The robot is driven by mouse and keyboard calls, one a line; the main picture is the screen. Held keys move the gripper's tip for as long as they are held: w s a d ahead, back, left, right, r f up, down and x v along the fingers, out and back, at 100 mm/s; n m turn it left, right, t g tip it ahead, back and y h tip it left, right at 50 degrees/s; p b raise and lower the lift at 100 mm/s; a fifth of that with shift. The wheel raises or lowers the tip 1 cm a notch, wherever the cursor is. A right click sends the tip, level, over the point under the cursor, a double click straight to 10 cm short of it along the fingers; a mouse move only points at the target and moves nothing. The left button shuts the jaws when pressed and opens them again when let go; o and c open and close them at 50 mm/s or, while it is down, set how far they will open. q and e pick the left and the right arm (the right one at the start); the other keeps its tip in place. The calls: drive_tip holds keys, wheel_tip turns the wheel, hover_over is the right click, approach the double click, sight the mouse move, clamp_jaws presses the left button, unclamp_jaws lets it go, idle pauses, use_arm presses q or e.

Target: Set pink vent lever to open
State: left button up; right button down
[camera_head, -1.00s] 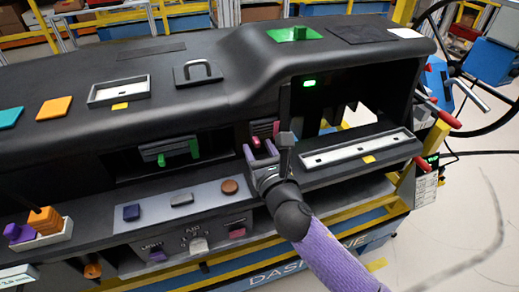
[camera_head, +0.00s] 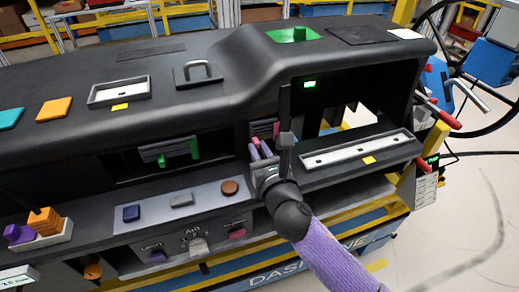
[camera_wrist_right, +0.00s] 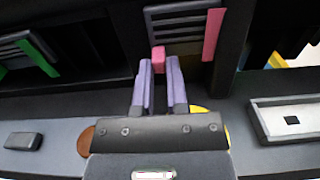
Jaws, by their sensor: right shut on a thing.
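The pink vent lever (camera_wrist_right: 158,60) shows in the right wrist view at the lower edge of a slatted dark vent (camera_wrist_right: 178,25). A taller pink strip (camera_wrist_right: 212,34) stands at that vent's right side. My right gripper (camera_wrist_right: 159,70) has its two purple fingers closed on either side of the pink lever. In the head view the right gripper (camera_head: 260,150) reaches into the dashboard opening, and its fingers partly hide the vent (camera_head: 263,128) and the lever. My left gripper is not in view.
A second vent with green parts (camera_head: 180,155) sits to the left. A dark upright post (camera_head: 286,115) stands close by the right gripper. A panel with blue, grey and brown buttons (camera_head: 181,200) lies below left. A white-framed tray (camera_head: 357,149) lies to the right.

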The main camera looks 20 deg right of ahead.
idle(0.8)
drive_tip(key=shift+d, duration=0.15)
drive_tip(key=shift+d+p, duration=0.5)
drive_tip(key=shift+d, duration=0.75)
drive_tip(key=c, duration=0.6)
unclamp_jaws()
drive_tip(key=shift+c, duration=0.2)
